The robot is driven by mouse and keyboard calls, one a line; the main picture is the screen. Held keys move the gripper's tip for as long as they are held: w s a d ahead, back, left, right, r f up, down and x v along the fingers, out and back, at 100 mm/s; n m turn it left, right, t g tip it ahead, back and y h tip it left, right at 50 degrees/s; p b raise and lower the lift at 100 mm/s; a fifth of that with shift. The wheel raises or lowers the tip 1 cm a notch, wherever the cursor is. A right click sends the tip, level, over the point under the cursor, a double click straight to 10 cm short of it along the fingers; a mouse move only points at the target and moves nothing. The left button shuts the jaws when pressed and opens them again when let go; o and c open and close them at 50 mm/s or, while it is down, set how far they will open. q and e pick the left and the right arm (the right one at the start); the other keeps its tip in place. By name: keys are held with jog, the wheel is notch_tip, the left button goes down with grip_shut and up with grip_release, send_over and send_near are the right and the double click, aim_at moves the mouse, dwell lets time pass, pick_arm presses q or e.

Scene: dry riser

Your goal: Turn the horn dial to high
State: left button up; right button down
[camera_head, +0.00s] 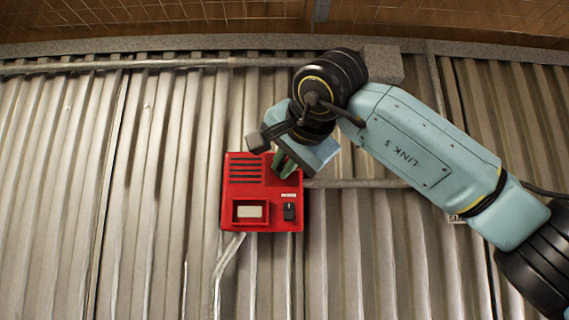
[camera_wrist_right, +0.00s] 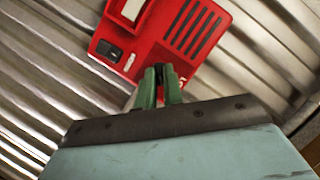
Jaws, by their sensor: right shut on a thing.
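A red wall box (camera_head: 262,192) with a slotted grille is fixed to the corrugated wall; it also shows in the wrist view (camera_wrist_right: 146,46). A white panel (camera_head: 249,211) and a black switch (camera_head: 289,211) sit on its lower face. My right gripper (camera_head: 284,166) reaches the box's upper right part from above. In the wrist view its green fingers (camera_wrist_right: 161,80) are close together at the box face, shut on a small dark part that I take for the horn dial. The fingers hide most of it, so its setting cannot be read. My left gripper is not in view.
A horizontal pipe (camera_head: 350,183) meets the box's right side, and pale cables (camera_head: 227,262) hang from its bottom. A conduit (camera_head: 150,63) runs along the top of the wall (camera_head: 150,180).

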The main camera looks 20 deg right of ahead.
jog(key=shift+d+f+m+t+y+b, duration=0.15)
jog(key=shift+m+t+y+b, duration=0.3)
jog(key=shift+m+b, duration=0.8)
jog(key=shift+a+f+m+t+y+b, duration=0.15)
jog(key=shift+m+t+b, duration=0.45)
jog(key=shift+m+b, duration=0.7)
jog(key=shift+d+f+m+t+y+b, duration=0.15)
jog(key=shift+m+t+y+b, duration=0.3)
jog(key=shift+m+b, duration=0.8)
jog(key=shift+r, duration=0.1)
jog(key=c, duration=1.5)
grip_release()
jog(key=shift+s, duration=0.1)
